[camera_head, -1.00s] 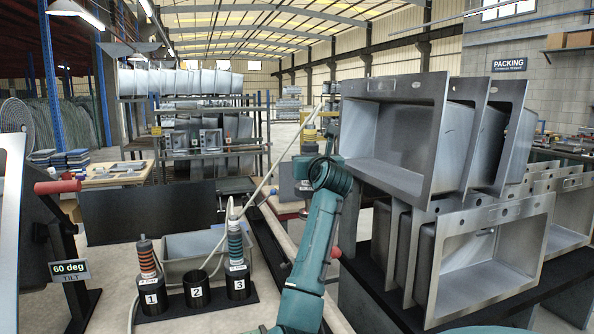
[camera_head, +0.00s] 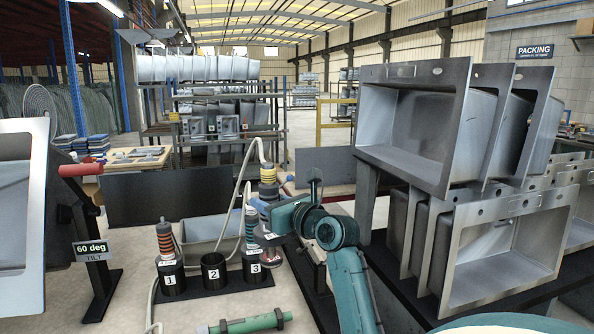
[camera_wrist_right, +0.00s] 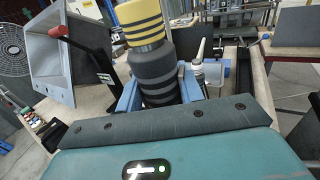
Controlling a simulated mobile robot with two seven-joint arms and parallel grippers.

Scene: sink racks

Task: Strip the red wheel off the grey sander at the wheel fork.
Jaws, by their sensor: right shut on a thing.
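My right gripper (camera_head: 270,212) is shut on a dark grey sander (camera_head: 268,190) with yellow bands, left of my right wrist. In the right wrist view the sander (camera_wrist_right: 155,70) stands between the blue jaws (camera_wrist_right: 162,95), slightly tilted. A dull red-brown disc (camera_head: 272,257) shows below it in the head view, apparently its wheel; the contact there is too small to judge. I cannot clearly make out the wheel fork; a dark bracket (camera_head: 314,268) stands near the bench edge, partly behind my arm. My left gripper is not in view.
A holder has cups 1 (camera_head: 170,281), 2 (camera_head: 215,272) and 3 (camera_head: 255,270). An orange-banded sander (camera_head: 165,240) stands in cup 1, a blue-banded one (camera_head: 251,230) in cup 3; cup 2 looks empty. A green tube (camera_head: 250,323) lies in front. Steel sinks (camera_head: 510,240) crowd the right.

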